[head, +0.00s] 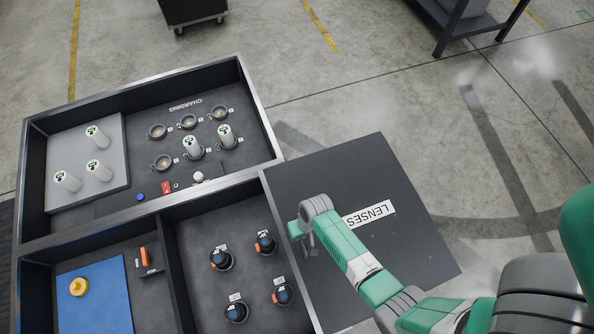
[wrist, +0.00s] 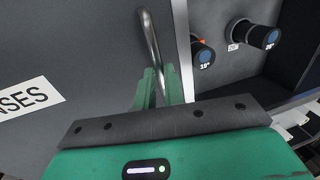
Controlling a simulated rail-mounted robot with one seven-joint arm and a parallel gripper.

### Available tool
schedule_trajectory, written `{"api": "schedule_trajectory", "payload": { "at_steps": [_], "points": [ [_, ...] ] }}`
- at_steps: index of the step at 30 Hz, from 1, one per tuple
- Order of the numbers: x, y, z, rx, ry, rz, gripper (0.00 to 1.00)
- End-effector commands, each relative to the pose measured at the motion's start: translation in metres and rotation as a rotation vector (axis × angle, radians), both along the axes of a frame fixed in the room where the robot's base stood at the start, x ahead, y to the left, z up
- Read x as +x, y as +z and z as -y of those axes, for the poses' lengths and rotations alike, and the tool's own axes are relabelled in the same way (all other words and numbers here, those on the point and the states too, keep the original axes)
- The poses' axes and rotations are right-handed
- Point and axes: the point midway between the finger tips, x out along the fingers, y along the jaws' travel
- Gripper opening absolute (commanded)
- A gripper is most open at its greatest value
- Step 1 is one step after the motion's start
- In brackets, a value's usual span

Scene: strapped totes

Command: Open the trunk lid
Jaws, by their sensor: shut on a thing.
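The trunk lid is a flat dark grey panel (head: 415,245) with a white LENSES label, at the right of the head view. It extends out past the trunk's right side, and the lens compartment (head: 195,235) to its left is uncovered. In the wrist view the lid (wrist: 70,45) fills the left side. A curved metal handle (wrist: 151,42) stands on the lid close to its edge. My gripper (wrist: 157,86) is shut on this handle. In the head view my gripper (head: 306,238) is over the lid's left part, and my wrist partly hides the handle.
Several dark lenses with blue tops (head: 222,260) stand in the uncovered compartment. A CHARGING compartment (head: 105,138) with white cylinders lies behind. A blue mat (head: 100,300) with a yellow knob-like piece is at front left. A dark cart (head: 194,12) and a table (head: 465,25) stand farther back on open floor.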

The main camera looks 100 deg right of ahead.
Motion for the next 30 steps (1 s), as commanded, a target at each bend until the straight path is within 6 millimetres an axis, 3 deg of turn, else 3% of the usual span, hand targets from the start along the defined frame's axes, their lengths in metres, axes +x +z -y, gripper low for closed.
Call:
{"api": "schedule_trajectory", "payload": {
  "at_steps": [6, 7, 9, 10, 19, 30],
  "points": [
    [-0.001, -0.002, 0.000, 0.001, -0.002, -0.002, 0.00],
    [-0.001, -0.002, 0.000, 0.001, -0.002, -0.002, 0.17],
    [-0.001, -0.002, 0.000, 0.001, -0.002, -0.002, 0.30],
    [-0.001, -0.001, 0.000, 0.001, -0.002, -0.002, 0.32],
    [-0.001, 0.005, 0.000, -0.001, -0.001, -0.001, 0.32],
    [-0.014, 0.069, 0.003, 0.000, -0.001, -0.002, 0.32]
  ]
}}
